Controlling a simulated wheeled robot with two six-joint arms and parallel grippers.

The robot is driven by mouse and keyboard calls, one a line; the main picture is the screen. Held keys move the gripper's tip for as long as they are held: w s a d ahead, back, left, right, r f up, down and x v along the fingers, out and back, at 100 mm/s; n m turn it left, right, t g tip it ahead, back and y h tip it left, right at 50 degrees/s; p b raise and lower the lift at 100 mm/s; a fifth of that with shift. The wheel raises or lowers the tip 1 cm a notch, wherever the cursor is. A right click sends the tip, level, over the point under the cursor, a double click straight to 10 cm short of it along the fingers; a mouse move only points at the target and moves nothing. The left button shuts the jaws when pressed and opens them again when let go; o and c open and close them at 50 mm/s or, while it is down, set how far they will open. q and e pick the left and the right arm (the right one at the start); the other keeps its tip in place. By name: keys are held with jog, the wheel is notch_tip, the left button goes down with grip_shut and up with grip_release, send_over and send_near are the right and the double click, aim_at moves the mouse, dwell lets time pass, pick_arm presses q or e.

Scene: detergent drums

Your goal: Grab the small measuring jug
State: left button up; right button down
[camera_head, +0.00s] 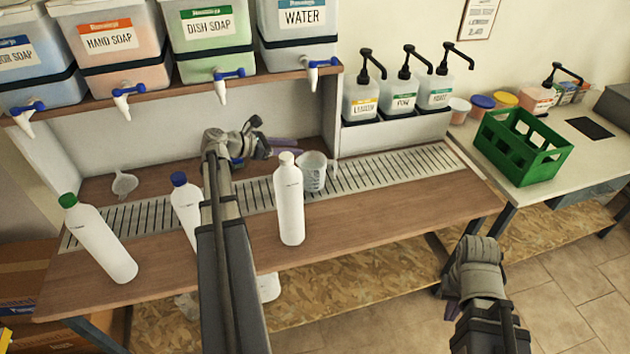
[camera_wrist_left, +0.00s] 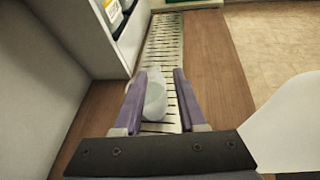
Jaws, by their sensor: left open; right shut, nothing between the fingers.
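The small measuring jug (camera_head: 313,174) is clear with grey markings and stands on the slatted drain strip, just behind the white-capped bottle. My left gripper (camera_head: 284,146) is left of and behind it, with the fingers pointing right toward the jug. In the left wrist view the jug (camera_wrist_left: 155,97) shows between the two purple fingers of my open left gripper (camera_wrist_left: 159,76). I cannot tell whether either finger touches it. My right gripper (camera_head: 453,308) is shut and empty, low in front of the bench's right end; its fingers are mostly hidden.
A white-capped bottle (camera_head: 289,205) stands close in front of the jug; blue-capped (camera_head: 186,205) and green-capped (camera_head: 100,240) bottles stand further left. A funnel (camera_head: 124,183) lies at the back left. Pump bottles (camera_head: 405,95) and a green crate (camera_head: 521,147) are at right.

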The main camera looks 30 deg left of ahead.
pick_arm(q)
jog(key=b, duration=0.7)
send_near(318, 173)
jog(key=r, duration=0.1)
jog(key=shift+w+a+r, duration=0.1)
jog(key=shift+w, duration=0.2)
jog(key=shift+d+r+b+x, duration=0.1)
jog(key=shift+b+x, duration=0.6)
jog(key=shift+x, duration=1.3)
jog(key=shift+d+r+b+x, duration=0.1)
jog(key=shift+b+x, duration=0.55)
jog(key=shift+x, duration=1.35)
jog(key=shift+s+r, duration=0.1)
grip_shut()
